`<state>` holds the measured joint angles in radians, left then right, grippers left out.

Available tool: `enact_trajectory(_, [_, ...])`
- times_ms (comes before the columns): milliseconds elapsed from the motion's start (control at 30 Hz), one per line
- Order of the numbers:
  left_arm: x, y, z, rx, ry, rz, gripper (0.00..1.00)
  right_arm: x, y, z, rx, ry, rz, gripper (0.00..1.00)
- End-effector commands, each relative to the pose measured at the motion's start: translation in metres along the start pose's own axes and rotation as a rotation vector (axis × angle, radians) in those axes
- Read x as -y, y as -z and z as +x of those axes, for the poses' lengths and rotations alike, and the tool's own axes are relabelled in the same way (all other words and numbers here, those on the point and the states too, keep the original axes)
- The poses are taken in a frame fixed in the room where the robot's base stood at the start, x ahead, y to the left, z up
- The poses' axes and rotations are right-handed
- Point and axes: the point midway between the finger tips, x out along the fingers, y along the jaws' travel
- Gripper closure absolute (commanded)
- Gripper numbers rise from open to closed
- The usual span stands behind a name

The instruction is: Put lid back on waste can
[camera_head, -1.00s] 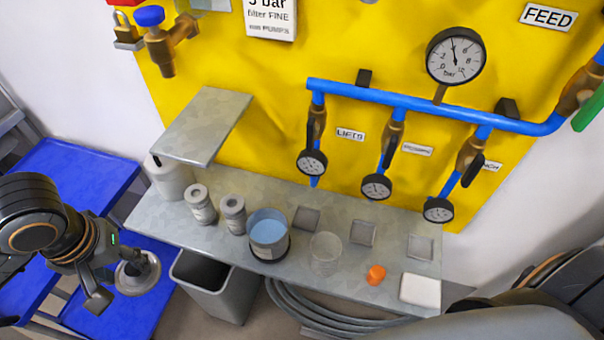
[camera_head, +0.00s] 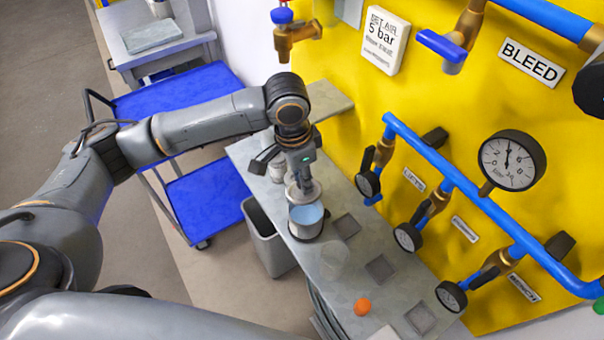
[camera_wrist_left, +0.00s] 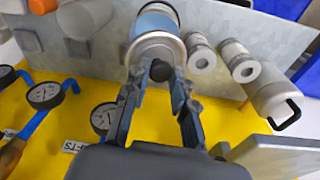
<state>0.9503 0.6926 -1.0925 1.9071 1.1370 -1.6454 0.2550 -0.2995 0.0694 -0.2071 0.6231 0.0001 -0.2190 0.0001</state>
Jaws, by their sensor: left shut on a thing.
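My left gripper (camera_head: 303,180) is shut on a round grey lid (camera_head: 296,196) by its dark knob; the knob (camera_wrist_left: 160,71) shows between the fingers in the left wrist view. The lid (camera_wrist_left: 152,48) is held beside and partly over the rear edge of an open can (camera_head: 306,229) with blue contents (camera_head: 308,213). The can stands on the grey bench and also shows in the left wrist view (camera_wrist_left: 157,18), partly hidden by the lid. I cannot tell whether lid and can touch. My right gripper is not in view.
Two small grey canisters (camera_wrist_left: 200,55) and a larger one (camera_wrist_left: 270,95) stand near the can. A clear beaker (camera_head: 335,260) and an orange item (camera_head: 362,306) are on the bench (camera_head: 345,290). An open grey bin (camera_head: 268,240) stands below. Gauges and blue pipes line the yellow wall.

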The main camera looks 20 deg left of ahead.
Motion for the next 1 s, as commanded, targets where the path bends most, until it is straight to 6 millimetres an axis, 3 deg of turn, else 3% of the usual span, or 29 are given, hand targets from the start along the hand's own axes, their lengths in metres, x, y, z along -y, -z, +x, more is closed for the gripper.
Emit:
enact_trajectory(300, [0.001, -0.003, 0.025, 0.000, 0.000, -0.001, 1.00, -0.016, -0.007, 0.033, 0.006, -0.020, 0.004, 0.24])
enact_trajectory(533, [0.001, -0.005, 0.041, 0.000, 0.002, -0.001, 1.00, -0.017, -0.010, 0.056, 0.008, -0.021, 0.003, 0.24])
enact_trajectory(1000, [0.003, -0.008, 0.060, 0.005, 0.004, -0.006, 1.00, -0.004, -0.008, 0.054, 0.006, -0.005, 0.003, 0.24])
